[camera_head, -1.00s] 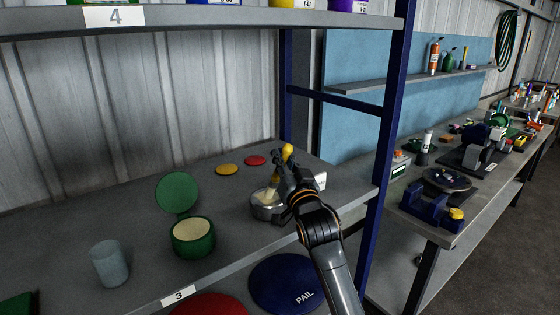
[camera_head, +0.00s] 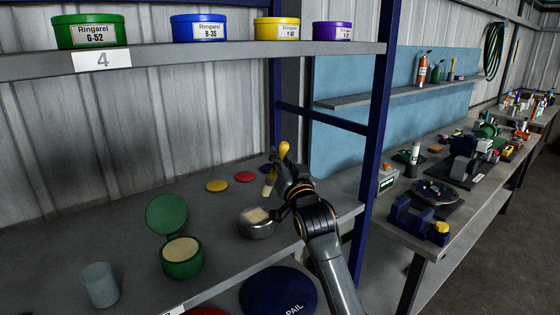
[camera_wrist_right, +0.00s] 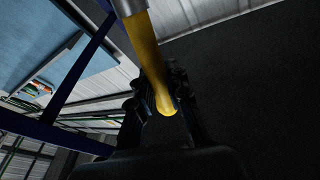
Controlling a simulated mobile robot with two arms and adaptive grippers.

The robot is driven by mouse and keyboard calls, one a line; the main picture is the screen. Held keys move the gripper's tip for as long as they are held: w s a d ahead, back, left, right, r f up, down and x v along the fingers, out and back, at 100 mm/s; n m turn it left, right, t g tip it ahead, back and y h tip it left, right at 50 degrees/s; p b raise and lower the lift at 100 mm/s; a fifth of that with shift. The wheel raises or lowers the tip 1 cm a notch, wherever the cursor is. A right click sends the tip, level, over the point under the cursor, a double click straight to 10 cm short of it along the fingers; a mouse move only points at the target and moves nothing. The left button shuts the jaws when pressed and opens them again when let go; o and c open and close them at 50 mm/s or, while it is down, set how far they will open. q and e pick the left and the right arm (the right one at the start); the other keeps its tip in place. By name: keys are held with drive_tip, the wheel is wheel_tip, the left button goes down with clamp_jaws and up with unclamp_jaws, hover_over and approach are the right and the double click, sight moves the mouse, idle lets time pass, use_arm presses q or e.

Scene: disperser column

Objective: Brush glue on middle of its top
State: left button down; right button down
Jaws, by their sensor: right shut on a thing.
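My right gripper (camera_head: 285,180) is shut on the yellow handle of a brush (camera_head: 284,150), which also shows between the fingers in the right wrist view (camera_wrist_right: 148,55). My left gripper is out of view.
An open green tin (camera_head: 183,262) with cream contents and a translucent cup (camera_head: 100,287) stand left on the shelf (camera_head: 60,240). Yellow (camera_head: 217,186) and red (camera_head: 245,176) discs lie behind. Several labelled tins stand above. A blue post (camera_head: 376,140) rises right of my arm.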

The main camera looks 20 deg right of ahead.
drive_tip(key=shift+w+d+r+p, duration=0.1)
drive_tip(key=shift+d+r+p, duration=0.15)
drive_tip(key=shift+r+p, duration=0.45)
drive_tip(key=shift+r, duration=0.55)
drive_tip(key=shift+a, duration=0.2)
drive_tip(key=shift+d+f, duration=0.1)
drive_tip(key=shift+d, duration=0.05)
